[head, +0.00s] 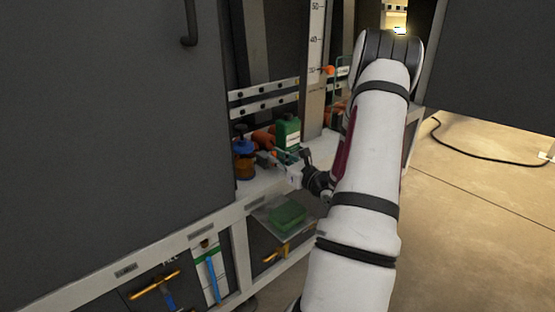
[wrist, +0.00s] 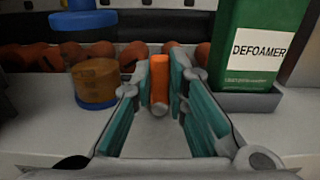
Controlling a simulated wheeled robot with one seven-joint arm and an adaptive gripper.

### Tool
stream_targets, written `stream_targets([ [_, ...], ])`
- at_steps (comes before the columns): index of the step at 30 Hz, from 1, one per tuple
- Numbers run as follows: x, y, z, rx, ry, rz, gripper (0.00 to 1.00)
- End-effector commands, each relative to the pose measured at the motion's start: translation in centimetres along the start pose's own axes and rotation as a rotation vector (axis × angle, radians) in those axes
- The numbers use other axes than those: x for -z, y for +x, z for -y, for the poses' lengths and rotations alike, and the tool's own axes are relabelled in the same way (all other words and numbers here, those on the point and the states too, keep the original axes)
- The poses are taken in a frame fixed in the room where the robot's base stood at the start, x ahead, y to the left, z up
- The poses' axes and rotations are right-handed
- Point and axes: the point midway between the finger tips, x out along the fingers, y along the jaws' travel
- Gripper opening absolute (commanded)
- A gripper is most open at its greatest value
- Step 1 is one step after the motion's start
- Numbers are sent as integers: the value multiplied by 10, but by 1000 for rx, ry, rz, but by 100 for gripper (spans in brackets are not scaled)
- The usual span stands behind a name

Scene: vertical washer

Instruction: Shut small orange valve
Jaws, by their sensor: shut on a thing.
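The small orange valve handle (wrist: 159,80) stands upright in the middle of the wrist view. My gripper (wrist: 160,100) has its two teal-padded fingers on either side of the handle, shut on it. In the head view my gripper (head: 282,162) reaches onto the white ledge, in front of the green bottle and right of the blue-topped part. The valve itself cannot be made out clearly in the head view, as the gripper covers that spot.
A green DEFOAMER bottle (wrist: 252,45) stands close on the right, in a grey holder. An orange-brown cylinder (wrist: 97,82) with a blue part (wrist: 82,22) stands on the left. Orange-brown pipes (wrist: 30,58) run behind. A large dark panel (head: 110,110) fills the head view's left.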

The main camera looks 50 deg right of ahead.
Motion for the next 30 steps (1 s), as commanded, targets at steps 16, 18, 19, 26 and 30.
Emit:
stream_targets([
  [16, 0, 0, 0, -1, 0, -2, 23],
  [18, 0, -1, 0, -1, 0, -2, 23],
  [19, 0, -2, 0, 0, 0, -2, 23],
  [26, 0, -28, 0, 2, 0, -3, 23],
  [30, 1, -58, 1, 4, 2, -4, 23],
])
